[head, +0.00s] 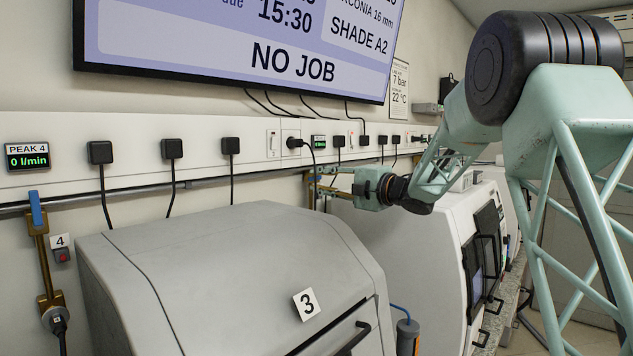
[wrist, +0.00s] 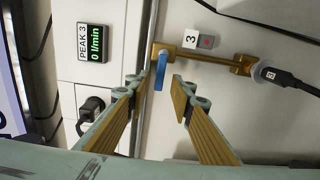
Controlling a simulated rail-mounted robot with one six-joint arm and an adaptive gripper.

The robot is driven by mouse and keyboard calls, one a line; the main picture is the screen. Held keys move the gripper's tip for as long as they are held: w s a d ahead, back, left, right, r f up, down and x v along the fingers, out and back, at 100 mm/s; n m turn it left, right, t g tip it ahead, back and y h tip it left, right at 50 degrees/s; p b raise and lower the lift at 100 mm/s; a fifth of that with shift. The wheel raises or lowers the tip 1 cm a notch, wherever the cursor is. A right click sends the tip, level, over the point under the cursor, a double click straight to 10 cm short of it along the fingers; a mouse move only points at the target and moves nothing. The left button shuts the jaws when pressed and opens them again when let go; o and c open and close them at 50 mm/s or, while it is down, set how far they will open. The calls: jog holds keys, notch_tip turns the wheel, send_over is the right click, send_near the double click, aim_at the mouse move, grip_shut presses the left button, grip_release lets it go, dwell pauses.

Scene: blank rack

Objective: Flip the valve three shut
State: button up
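Valve three shows in the wrist view as a brass fitting (wrist: 166,50) with a blue lever (wrist: 161,73). The lever sits crosswise to the brass pipe (wrist: 212,59), which runs right to a dark hose connector. A tag with a 3 and a red button (wrist: 205,41) is beside the pipe. My gripper (wrist: 157,88) is open, with one finger on each side of the lever's free end; I cannot tell whether either touches it. In the head view my gripper (head: 318,183) is at the wall, and the valve is mostly hidden.
The PEAK 3 display (wrist: 95,43) reads 0 l/min. Valve four's blue lever (head: 36,209) is upright, in line with its pipe. A grey machine marked 3 (head: 240,250) and a white machine (head: 430,255) stand below the arm. Plugs and cables line the wall.

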jog(key=v, duration=1)
jog(key=shift+s+d, duration=0.15)
jog(key=shift+d, duration=0.05)
